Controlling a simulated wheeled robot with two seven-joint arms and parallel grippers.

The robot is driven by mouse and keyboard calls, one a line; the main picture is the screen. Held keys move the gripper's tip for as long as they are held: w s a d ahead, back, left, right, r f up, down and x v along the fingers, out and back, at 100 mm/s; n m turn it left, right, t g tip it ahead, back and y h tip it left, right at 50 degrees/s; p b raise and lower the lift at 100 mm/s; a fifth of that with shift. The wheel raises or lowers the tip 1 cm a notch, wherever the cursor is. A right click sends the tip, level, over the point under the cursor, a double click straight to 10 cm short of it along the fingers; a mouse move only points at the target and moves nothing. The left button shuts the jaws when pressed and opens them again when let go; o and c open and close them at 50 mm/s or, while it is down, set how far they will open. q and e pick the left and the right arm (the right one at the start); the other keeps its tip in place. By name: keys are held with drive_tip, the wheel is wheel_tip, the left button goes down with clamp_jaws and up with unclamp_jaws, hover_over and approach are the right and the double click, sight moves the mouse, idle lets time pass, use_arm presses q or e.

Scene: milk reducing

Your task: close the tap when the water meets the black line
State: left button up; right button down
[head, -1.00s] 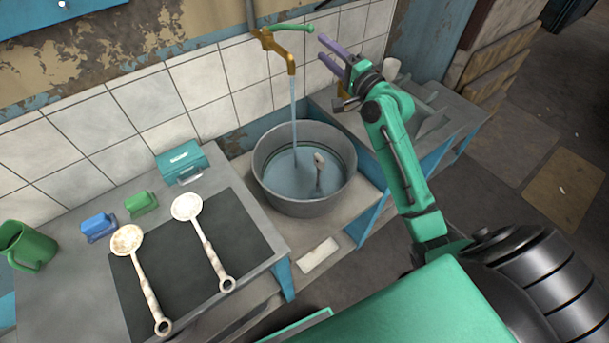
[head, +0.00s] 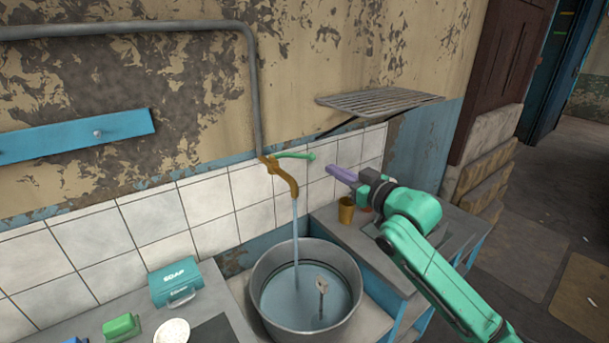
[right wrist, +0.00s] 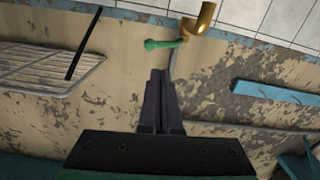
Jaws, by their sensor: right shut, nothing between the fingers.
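The brass tap (head: 284,175) sticks out from the tiled wall with its green handle (head: 297,155) pointing right. A stream of water (head: 295,240) runs from it into the round metal pot (head: 262,315). The water in the pot (head: 285,295) is high up the wall; I cannot make out the black line now. My right gripper (head: 342,174) is shut and empty, to the right of the tap and a little below the handle's tip. In the right wrist view my gripper (right wrist: 159,75) is shut, with the green handle (right wrist: 163,44) and brass tap (right wrist: 199,22) beyond its tips. My left gripper is not in view.
A ladle-like tool (head: 322,290) stands in the pot. A teal soap box (head: 176,284) and green block (head: 121,327) are on the left counter. A brass cup (head: 346,210) stands behind my right arm. A wire rack (head: 380,102) juts from the wall above.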

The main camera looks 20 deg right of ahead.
drive_tip(key=s+a+r+n+g, duration=0.1)
drive_tip(key=s+a+n, duration=0.25)
drive_tip(key=n, duration=1.15)
drive_tip(key=p, duration=0.5)
approach(295, 156)
drive_tip(key=w+a, duration=0.3)
drive_tip(key=a, duration=0.1)
drive_tip(key=shift+w+d+p, duration=0.55)
drive_tip(key=shift+w+d, duration=0.4)
drive_tip(key=shift+d, duration=0.05)
drive_tip(key=shift+w+d+f, duration=0.3)
drive_tip(key=shift+d, duration=0.05)
